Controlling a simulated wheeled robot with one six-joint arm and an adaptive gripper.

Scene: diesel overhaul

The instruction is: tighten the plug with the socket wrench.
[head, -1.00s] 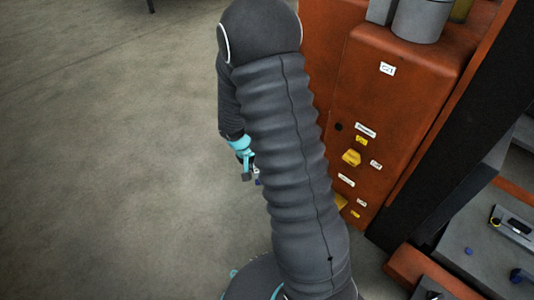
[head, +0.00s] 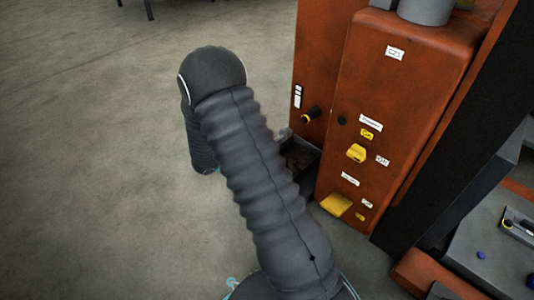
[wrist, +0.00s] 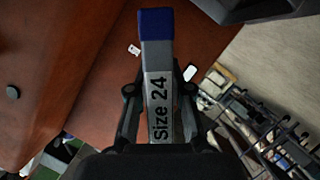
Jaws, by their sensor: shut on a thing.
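My gripper (wrist: 158,88) is shut on a grey tool with a blue end, marked "Size 24", which I take to be the socket wrench (wrist: 157,55). It points up and away from the jaws in the wrist view and touches nothing I can see. In the head view my arm hides the gripper and the wrench. A dark cylinder with a yellow ring (head: 310,116) sticks out of the orange engine housing (head: 400,90). A dark round spot (head: 342,120) is on the housing's face, and a dark disc (wrist: 13,92) shows in the wrist view. I cannot tell which is the plug.
A dark open tray (head: 313,165) stands low against the housing, partly behind my arm. Yellow fittings (head: 356,153) and white labels sit on the housing. A grey bench (head: 480,265) with small parts is at right.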

